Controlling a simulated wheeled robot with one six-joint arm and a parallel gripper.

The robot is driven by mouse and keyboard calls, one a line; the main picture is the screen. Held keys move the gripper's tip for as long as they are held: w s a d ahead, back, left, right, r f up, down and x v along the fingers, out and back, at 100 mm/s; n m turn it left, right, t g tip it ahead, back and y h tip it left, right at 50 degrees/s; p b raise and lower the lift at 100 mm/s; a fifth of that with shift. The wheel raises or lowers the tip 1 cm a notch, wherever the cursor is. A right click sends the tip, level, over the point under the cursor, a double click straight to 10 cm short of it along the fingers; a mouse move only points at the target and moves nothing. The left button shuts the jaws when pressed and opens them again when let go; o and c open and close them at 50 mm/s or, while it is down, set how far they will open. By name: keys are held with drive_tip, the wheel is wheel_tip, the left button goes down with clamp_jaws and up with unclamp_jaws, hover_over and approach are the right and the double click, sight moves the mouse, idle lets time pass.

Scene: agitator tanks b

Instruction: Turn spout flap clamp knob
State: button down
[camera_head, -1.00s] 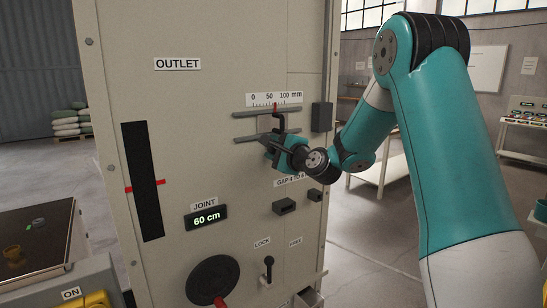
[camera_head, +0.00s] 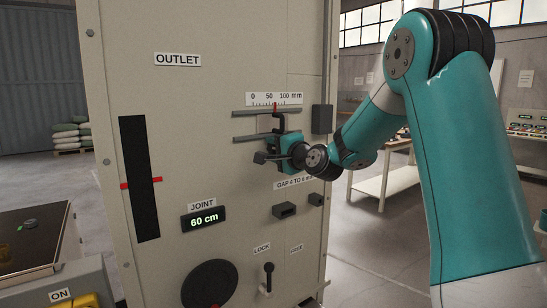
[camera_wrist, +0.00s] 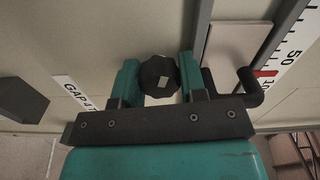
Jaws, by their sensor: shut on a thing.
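The black lobed clamp knob (camera_wrist: 158,77) sits between the two teal fingers of my gripper (camera_wrist: 159,80) in the wrist view, and the gripper is shut on it. In the head view my gripper (camera_head: 272,150) is at the outlet panel, just below the slide rails, and hides the knob. A black bent handle (camera_wrist: 245,90) stands beside the right finger. A red pointer (camera_head: 275,106) is on the mm scale (camera_head: 274,98), between 50 and 100.
Small dark blocks (camera_head: 284,210) protrude below my gripper. A dark block (camera_head: 322,118) stands right of the rails.

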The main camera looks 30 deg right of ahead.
drive_tip(key=n+b, duration=0.3)
drive_tip(key=shift+f+n+b, duration=0.1)
drive_tip(key=shift+n+b, duration=0.2)
drive_tip(key=shift+n, duration=0.5)
drive_tip(key=shift+r, duration=0.2)
drive_tip(key=shift+b, duration=0.3)
drive_tip(key=shift+f+n+b, duration=0.2)
drive_tip(key=shift+n+b, duration=0.4)
drive_tip(key=shift+b, duration=0.2)
drive_tip(key=n+b, duration=0.4)
drive_tip(key=c, duration=1)
unclamp_jaws()
drive_tip(key=shift+r+n, duration=0.2)
drive_tip(key=shift+n, duration=0.1)
drive_tip(key=shift+c, duration=0.2)
drive_tip(key=o, duration=0.7)
